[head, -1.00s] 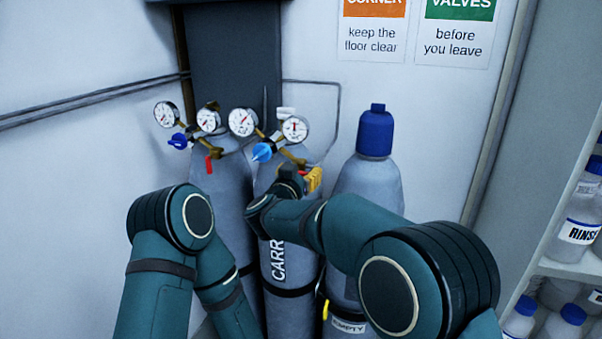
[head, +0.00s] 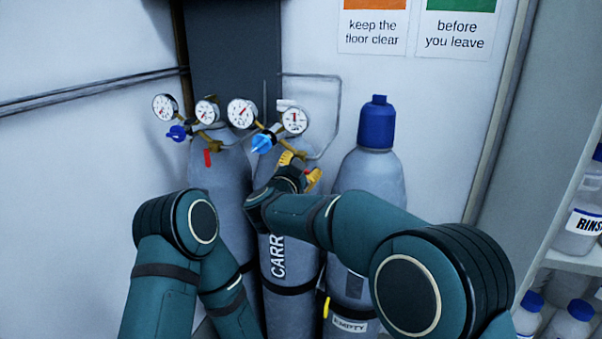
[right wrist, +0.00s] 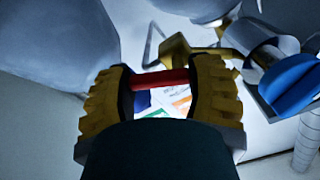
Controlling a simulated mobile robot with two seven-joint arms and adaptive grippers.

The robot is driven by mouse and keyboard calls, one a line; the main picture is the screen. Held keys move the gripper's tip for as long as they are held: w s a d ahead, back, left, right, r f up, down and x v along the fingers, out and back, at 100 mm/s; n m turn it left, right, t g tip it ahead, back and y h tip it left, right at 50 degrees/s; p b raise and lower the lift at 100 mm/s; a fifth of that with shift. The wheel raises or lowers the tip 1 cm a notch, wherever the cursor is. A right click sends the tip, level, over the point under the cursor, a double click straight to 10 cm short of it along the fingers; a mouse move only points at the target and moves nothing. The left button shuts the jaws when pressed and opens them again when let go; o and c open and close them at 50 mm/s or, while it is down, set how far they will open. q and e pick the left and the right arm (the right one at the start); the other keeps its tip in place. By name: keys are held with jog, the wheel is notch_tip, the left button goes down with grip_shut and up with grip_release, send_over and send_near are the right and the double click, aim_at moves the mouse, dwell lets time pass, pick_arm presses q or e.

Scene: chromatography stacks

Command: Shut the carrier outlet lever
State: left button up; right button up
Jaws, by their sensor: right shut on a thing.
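The carrier cylinder (head: 277,225) is the middle grey one, with its label partly covered. Its regulator has two gauges and a light blue knob (head: 262,144). The red outlet lever (right wrist: 160,79) lies crosswise between the yellow fingers of my right gripper (right wrist: 160,85), which is shut on it. In the head view my right gripper (head: 300,168) is just below the right gauge, and its wrist hides part of the cylinder. My left arm shows at lower left, but its gripper is out of view.
The left cylinder (head: 221,180) has its own gauges, blue knob and red lever (head: 207,158). A blue-capped cylinder (head: 370,175) tagged EMPTY stands to the right. A shelf with bottles (head: 578,232) is at far right. A thin pipe (head: 337,105) runs along the wall.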

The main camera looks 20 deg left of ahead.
jog(key=m+b, duration=0.1)
jog(key=m, duration=0.1)
jog(key=f+m+b, duration=0.1)
jog(key=m+b, duration=0.1)
jog(key=shift+a+m, duration=0.15)
jog(key=shift+m, duration=0.15)
jog(key=m+b, duration=0.2)
jog(key=m, duration=0.1)
jog(key=shift+a+f+m, duration=0.2)
jog(key=shift+m, duration=0.1)
pick_arm(q)
notch_tip(320, 180, down, 8)
jog(key=s+b, duration=0.2)
jog(key=b, duration=0.1)
jog(key=shift+d+f+g, duration=0.15)
jog(key=shift+d+g, duration=0.05)
jog(key=shift+g, duration=0.1)
pick_arm(e)
jog(key=shift+a+m, duration=0.2)
jog(key=shift+m, duration=0.9)
jog(key=shift+a+m, duration=0.15)
jog(key=shift+m, duration=0.95)
jog(key=o, duration=1.2)
jog(key=shift+r, duration=0.15)
